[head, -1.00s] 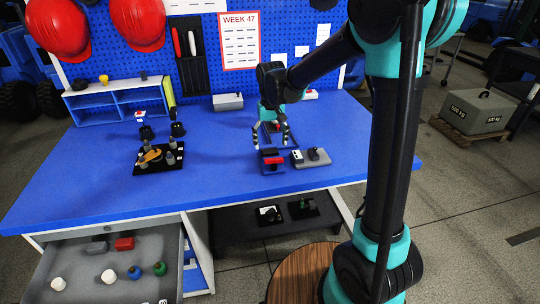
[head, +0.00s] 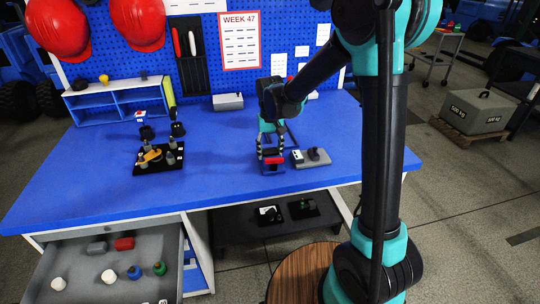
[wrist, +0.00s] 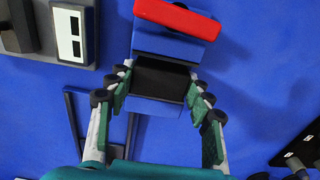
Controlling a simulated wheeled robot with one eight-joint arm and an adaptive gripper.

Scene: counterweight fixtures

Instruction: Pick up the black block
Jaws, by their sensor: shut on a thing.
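In the head view my gripper (head: 270,150) reaches down to the fixture, just behind the red block (head: 273,160). The fingers mostly hide the black block there.
A grey plate (head: 314,163) with a white block and a black part stands close on the right. A black tray (head: 158,163) with several small parts is to the left. An open drawer (head: 75,285) holds several pieces. The bench's left front is clear.

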